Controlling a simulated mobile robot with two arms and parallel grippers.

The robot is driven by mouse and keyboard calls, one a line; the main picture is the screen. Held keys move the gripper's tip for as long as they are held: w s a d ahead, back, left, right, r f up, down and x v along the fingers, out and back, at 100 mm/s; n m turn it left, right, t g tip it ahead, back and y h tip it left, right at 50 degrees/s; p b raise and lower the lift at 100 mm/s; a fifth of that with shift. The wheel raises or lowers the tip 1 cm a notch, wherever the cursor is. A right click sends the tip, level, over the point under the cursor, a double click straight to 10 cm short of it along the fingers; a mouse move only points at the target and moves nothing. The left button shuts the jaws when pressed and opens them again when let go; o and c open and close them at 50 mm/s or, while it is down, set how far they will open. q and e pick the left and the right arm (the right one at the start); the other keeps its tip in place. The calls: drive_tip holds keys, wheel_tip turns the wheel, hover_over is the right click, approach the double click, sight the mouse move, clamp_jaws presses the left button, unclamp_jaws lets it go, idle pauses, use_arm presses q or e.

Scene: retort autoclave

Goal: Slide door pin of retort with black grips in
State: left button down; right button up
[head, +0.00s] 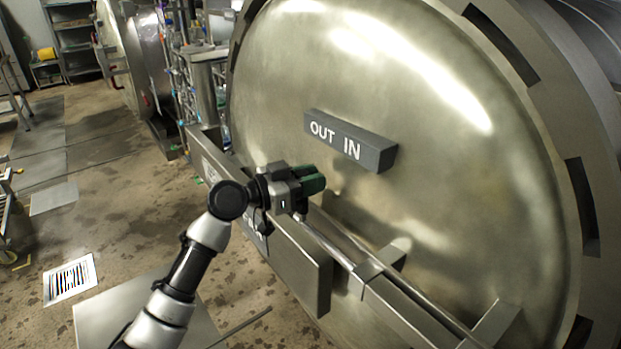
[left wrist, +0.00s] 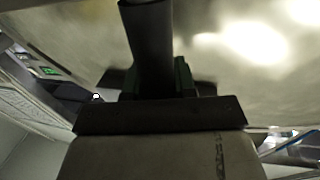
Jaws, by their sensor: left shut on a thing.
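The retort's round steel door (head: 440,170) fills the right of the head view. A long shiny door pin (head: 335,238) runs slantwise across its lower part, through a bracket (head: 370,272). My left gripper (head: 312,182), with green fingers, is at the upper left end of the pin, below the OUT IN block. It is shut. In the left wrist view a dark round grip (left wrist: 150,45) stands up from between the jaws; I take it as the pin's black grip. The gripper hides most of the grip in the head view. My right gripper is not in view.
The dark OUT IN block (head: 349,141) sticks out of the door just above my gripper. A steel box-like bar (head: 295,262) lies below the pin. Another retort (head: 140,55) and pipework (head: 185,90) stand behind. The floor at left is mostly clear, with a striped sheet (head: 70,279).

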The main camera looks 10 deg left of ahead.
use_arm(q)
drive_tip(key=s+d+p, duration=0.1)
drive_tip(key=s+d, duration=0.4)
drive_tip(key=shift+d+f, duration=0.15)
drive_tip(key=shift+d, duration=0.1)
drive_tip(key=shift+s, duration=0.1)
drive_tip(key=c, duration=1.2)
unclamp_jaws()
drive_tip(key=o, duration=0.3)
drive_tip(key=shift+s+d, duration=0.15)
drive_tip(key=shift+s+a, duration=0.1)
drive_tip(key=shift+a, duration=0.4)
drive_tip(key=b+v, duration=0.3)
drive_tip(key=v, duration=0.7)
